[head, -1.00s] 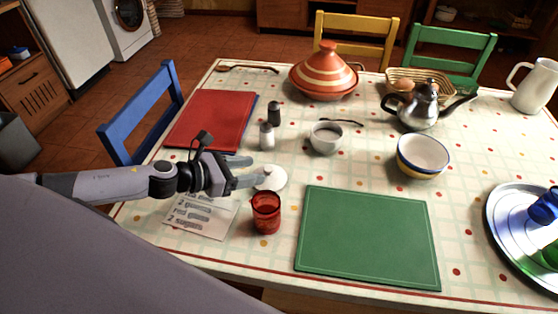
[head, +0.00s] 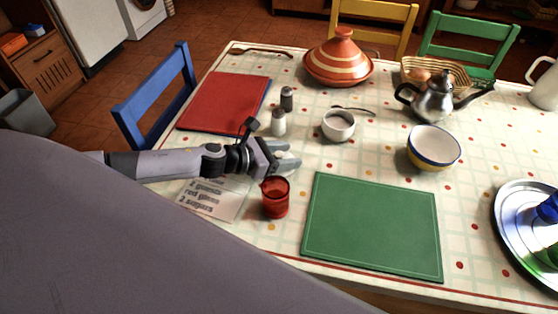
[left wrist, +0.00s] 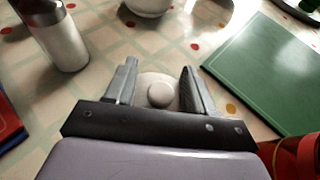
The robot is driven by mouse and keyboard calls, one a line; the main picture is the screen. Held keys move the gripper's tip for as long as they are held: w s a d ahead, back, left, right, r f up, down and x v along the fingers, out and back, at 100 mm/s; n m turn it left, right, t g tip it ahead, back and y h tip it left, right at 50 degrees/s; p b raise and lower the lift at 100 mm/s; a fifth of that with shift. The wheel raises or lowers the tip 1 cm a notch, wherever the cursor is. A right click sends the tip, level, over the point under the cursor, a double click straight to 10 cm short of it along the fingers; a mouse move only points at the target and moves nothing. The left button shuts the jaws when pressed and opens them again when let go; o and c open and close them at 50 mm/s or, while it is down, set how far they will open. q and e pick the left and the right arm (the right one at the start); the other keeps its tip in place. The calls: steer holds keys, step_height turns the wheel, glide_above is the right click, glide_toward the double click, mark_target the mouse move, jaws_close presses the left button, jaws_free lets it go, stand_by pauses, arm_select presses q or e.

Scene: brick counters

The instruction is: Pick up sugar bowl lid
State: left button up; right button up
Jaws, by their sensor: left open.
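The white sugar bowl lid (left wrist: 159,95) with its round knob lies on the tablecloth in the left wrist view. It sits between the two spread fingers of my left gripper (left wrist: 158,80), with a gap beside the knob on each side. In the head view my left gripper (head: 293,156) is low over the table just behind the red glass, and it mostly hides the lid. The open white sugar bowl (head: 338,126) stands farther back to the right. My right gripper is not in view.
A green mat (head: 372,226) lies to the right, a note (head: 212,198) to the left and a red mat (head: 225,102) behind left.

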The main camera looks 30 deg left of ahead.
arm_select(q)
jaws_close()
step_height(320, 180, up, 20)
steer(key=p, duration=0.5)
steer(key=shift+p, duration=0.4)
